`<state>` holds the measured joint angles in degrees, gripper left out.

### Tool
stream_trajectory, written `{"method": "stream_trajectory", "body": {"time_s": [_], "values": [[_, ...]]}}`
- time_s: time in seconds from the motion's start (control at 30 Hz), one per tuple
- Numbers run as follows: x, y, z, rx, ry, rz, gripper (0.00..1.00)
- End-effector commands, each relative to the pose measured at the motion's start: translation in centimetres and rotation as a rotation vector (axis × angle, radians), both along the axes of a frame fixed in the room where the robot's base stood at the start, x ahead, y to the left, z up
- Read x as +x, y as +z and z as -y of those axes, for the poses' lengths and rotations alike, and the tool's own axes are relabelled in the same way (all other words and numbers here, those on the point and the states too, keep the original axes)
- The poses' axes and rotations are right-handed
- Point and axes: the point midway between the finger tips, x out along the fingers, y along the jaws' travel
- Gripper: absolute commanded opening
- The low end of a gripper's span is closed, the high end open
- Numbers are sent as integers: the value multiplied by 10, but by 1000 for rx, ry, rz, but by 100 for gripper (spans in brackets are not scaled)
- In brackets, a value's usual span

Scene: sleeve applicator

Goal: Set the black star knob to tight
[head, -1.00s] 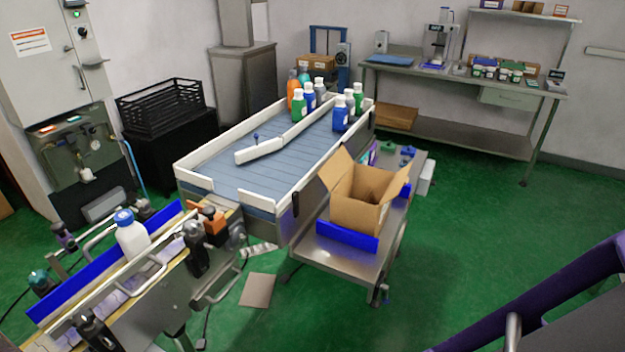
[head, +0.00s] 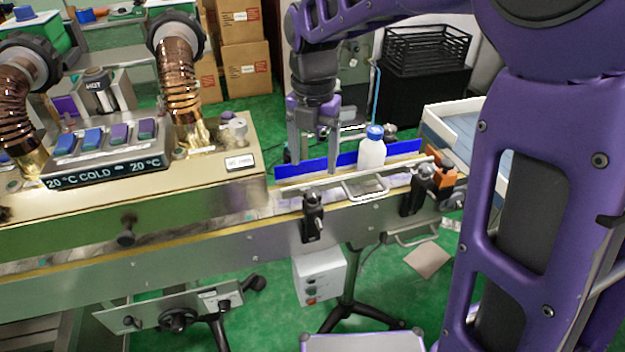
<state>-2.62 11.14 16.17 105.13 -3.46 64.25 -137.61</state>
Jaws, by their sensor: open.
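Several dark knobs show in the head view, and I cannot tell for sure which is the black star knob. A lobed black knob (head: 178,320) sits on the low bracket under the conveyor. A smaller dark knob (head: 127,231) is on the front panel, and black rail clamps stand at the conveyor edge, one near (head: 313,216) and one farther right (head: 414,190). No tight marking is readable. My gripper (head: 313,166) points down, open and empty, over the far side of the conveyor, left of the white bottle. It is apart from these knobs and clamps.
A white bottle (head: 372,152) with a blue cap stands between the blue rail (head: 405,147) and the front guide bar. The heat tunnel (head: 200,160) with copper hoses is at left. A grey box (head: 318,277) and a black-legged stand are below.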

Motion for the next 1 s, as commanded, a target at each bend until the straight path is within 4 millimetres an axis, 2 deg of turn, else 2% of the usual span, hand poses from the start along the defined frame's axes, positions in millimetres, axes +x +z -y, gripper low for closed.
{"method": "stream_trajectory", "body": {"time_s": [0.03,0.1,0.33,0.5,0.8,0.83,1.0], "values": [[-1,-14,0,-1,0,-5,75],[-1,-29,0,0,0,-4,75],[0,-67,0,0,-2,-3,75],[0,-79,0,0,-2,-1,75],[0,-81,0,1,-2,0,75],[0,-81,0,1,-2,0,73],[0,-81,0,1,-2,0,43]]}}
